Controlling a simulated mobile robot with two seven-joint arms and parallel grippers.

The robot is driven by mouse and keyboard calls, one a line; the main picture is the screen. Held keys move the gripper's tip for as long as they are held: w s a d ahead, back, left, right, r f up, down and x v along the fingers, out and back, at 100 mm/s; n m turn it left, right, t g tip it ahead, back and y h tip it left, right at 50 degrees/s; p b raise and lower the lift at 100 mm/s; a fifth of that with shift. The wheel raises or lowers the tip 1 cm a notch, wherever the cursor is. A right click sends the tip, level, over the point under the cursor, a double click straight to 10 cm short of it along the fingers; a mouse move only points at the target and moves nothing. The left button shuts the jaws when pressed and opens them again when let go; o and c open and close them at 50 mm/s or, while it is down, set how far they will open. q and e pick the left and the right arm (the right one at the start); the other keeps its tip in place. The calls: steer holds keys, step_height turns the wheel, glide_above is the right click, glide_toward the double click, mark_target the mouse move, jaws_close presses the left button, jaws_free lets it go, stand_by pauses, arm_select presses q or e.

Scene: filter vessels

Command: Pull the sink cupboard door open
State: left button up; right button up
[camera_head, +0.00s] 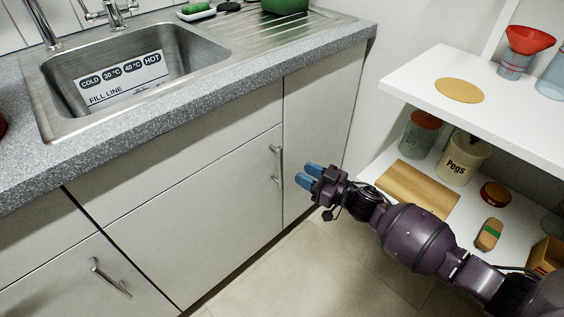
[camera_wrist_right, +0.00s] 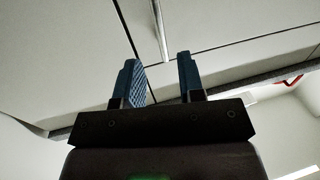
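The sink cupboard door (camera_head: 205,215) is a pale panel below the sink, and it is shut. Its upright metal bar handle (camera_head: 278,165) is near the door's right edge. My right gripper (camera_head: 302,174), with blue fingers, is just right of the handle and apart from it. The fingers are open and nothing is between them. In the right wrist view the handle (camera_wrist_right: 160,28) shows beyond the gap between the fingertips (camera_wrist_right: 157,60). My left gripper is not in view.
The sink (camera_head: 130,75) is set in a grey speckled worktop (camera_head: 250,75) above the door. Another cupboard handle (camera_head: 110,278) is at lower left. White shelves (camera_head: 520,115) with jars and a wooden board (camera_head: 415,190) stand at right. The floor (camera_head: 310,275) in front is clear.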

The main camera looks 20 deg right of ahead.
steer(key=b+x, duration=0.2)
steer(key=x, duration=0.6)
steer(key=shift+w+a, duration=0.25)
steer(key=shift+f, duration=0.1)
jaws_close()
